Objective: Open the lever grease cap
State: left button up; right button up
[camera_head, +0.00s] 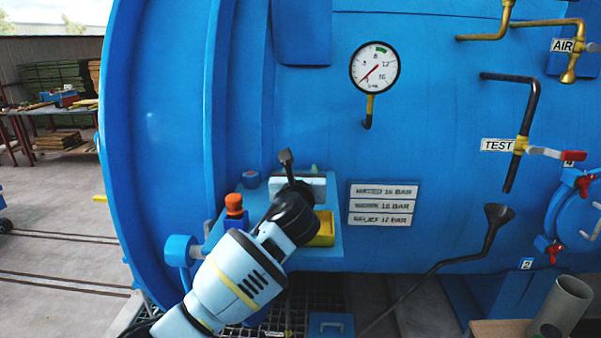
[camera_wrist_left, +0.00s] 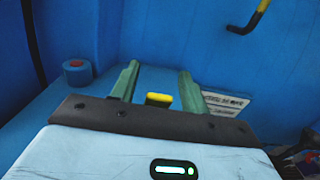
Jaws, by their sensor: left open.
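I cannot tell for certain which part is the lever grease cap. In the left wrist view a small yellow-topped piece (camera_wrist_left: 158,99) shows between the fingers of my left gripper (camera_wrist_left: 157,80); its lower part is hidden by the gripper body. The gripper is open, its two green fingers apart on either side of that piece, with no visible grip on it. In the head view my left gripper (camera_head: 314,168) is over the blue shelf (camera_head: 328,257) on the vessel, and my wrist hides what lies behind it. My right gripper is not in view.
Pressure labels (camera_head: 383,205) and a gauge (camera_head: 374,68) are on the wall. A black rod (camera_head: 440,266) crosses at right.

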pick_arm(q)
jog(key=shift+c, duration=0.2)
jog(key=c, duration=0.9)
jog(key=shift+c, duration=0.2)
jog(key=shift+w, duration=0.1)
jog(key=g, duration=0.1)
jog(key=w+g, duration=0.1)
jog(key=g, duration=0.1)
jog(key=shift+w+f, duration=0.15)
jog(key=shift+w+f+g, duration=0.3)
jog(key=shift+w+g, duration=0.05)
jog(key=shift+g, duration=0.65)
jog(key=shift+w+f+g, duration=0.25)
jog(key=shift+w+g, duration=0.05)
jog(key=shift+g, duration=0.7)
jog(key=shift+f, duration=0.1)
